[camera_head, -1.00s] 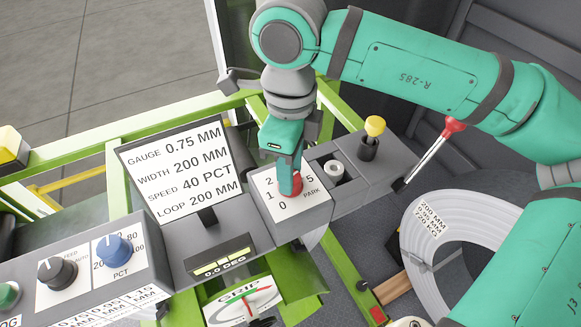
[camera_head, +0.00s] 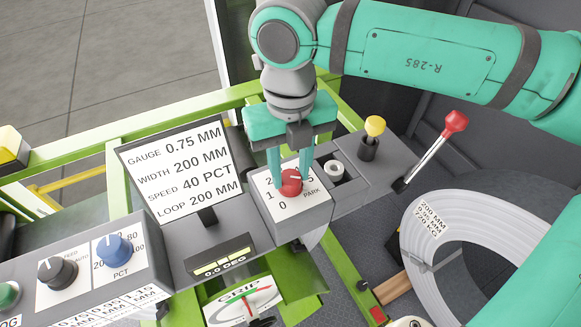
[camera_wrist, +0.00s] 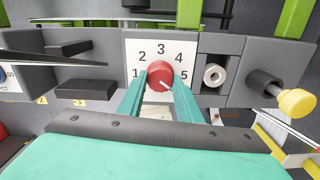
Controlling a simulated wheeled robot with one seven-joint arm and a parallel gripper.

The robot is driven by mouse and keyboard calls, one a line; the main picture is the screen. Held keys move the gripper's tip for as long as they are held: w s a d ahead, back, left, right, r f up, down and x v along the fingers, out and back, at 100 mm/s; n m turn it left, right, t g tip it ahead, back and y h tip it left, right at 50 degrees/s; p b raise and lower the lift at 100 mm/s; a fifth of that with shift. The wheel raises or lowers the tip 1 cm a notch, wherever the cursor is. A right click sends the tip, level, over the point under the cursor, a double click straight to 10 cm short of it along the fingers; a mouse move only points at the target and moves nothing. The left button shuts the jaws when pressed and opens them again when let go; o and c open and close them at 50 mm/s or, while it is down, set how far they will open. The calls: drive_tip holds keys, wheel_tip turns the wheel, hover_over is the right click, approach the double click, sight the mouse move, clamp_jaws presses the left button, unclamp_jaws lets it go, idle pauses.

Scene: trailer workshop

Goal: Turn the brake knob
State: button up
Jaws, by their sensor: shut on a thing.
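The brake knob (camera_head: 290,181) is red and round, with a white pointer line. It sits on a white dial plate (camera_head: 285,207) marked with numbers and PARK. In the wrist view the knob (camera_wrist: 160,76) stands between the fingers, and its pointer line points to the lower right, near the 5. My gripper (camera_head: 290,178) comes down from above with its teal fingers shut on opposite sides of the knob. In the wrist view the gripper (camera_wrist: 160,82) reaches in from below. The fingers hide part of the dial's numbers in the head view.
A yellow-topped knob (camera_head: 375,126) and a red-topped lever (camera_head: 454,122) stand to the right. A settings card (camera_head: 180,170) stands to the left. A blue knob (camera_head: 114,249) and a black knob (camera_head: 57,273) are farther left. A wire coil (camera_head: 420,255) lies at lower right.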

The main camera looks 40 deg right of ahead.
sight(290, 176)
drive_tip(key=shift+m, duration=0.8)
drive_tip(key=o, duration=1)
drive_tip(key=shift+o, duration=0.2)
drive_tip(key=shift+r, duration=0.15)
wheel_tip(290, 176, up, 11)
drive_tip(key=shift+f, duration=0.2)
